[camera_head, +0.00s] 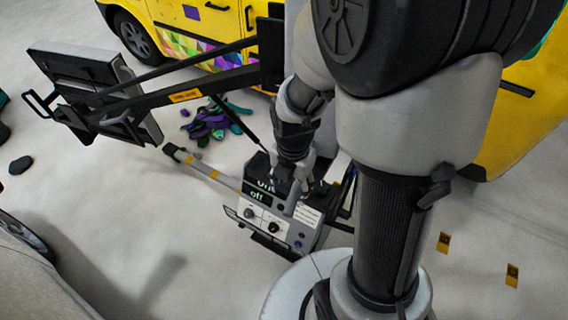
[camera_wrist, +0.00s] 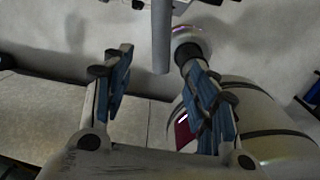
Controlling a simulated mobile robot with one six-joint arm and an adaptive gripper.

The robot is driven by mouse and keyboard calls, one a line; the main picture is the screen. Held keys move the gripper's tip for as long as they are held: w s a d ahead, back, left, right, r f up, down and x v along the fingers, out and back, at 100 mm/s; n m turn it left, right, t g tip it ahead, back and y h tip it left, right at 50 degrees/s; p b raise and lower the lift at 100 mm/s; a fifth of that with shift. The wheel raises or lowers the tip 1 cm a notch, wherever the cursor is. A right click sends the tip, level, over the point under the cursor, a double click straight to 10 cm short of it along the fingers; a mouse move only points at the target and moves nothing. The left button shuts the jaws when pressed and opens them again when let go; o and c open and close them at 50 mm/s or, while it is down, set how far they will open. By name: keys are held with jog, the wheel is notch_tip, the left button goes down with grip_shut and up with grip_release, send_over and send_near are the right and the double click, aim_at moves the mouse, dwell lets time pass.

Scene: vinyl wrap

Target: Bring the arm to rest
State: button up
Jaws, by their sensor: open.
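My arm reaches down from the upper right in the head view, with my gripper (camera_head: 296,178) low in front of a grey control box. In the wrist view my gripper (camera_wrist: 158,62) has its two blue-padded fingers spread apart. A grey rod shows beyond the gap between them, and I see nothing held. In the head view the fingertips are small and overlap the box, so I cannot tell whether they touch it.
The control box (camera_head: 262,222) has knobs and a display reading "off". A black bar with a screen-like panel (camera_head: 75,66) extends left. A yellow van (camera_head: 190,18) stands behind. Purple and green gloves-like items (camera_head: 212,122) lie on the floor. Floor at left is mostly clear.

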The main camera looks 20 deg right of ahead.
jog(key=m+b, duration=0.2)
jog(key=shift+a+t+b, duration=0.2)
jog(key=shift+t+b, duration=0.1)
jog(key=shift+b, duration=0.1)
jog(key=m+b, duration=0.2)
jog(key=shift+s+a+r+m, duration=0.1)
jog(key=shift+a+r+m, duration=0.05)
jog(key=shift+m, duration=0.15)
jog(key=s+a+m+t+b, duration=0.1)
jog(key=s+m+t+b, duration=0.1)
jog(key=s+m+b, duration=0.3)
jog(key=s+a+f+m+t+b, duration=0.1)
jog(key=s+m+b, duration=0.3)
jog(key=m+b, duration=0.7)
jog(key=a+m+t, duration=0.1)
jog(key=m, duration=0.3)
jog(key=shift+s+m, duration=0.3)
jog(key=shift+s, duration=0.1)
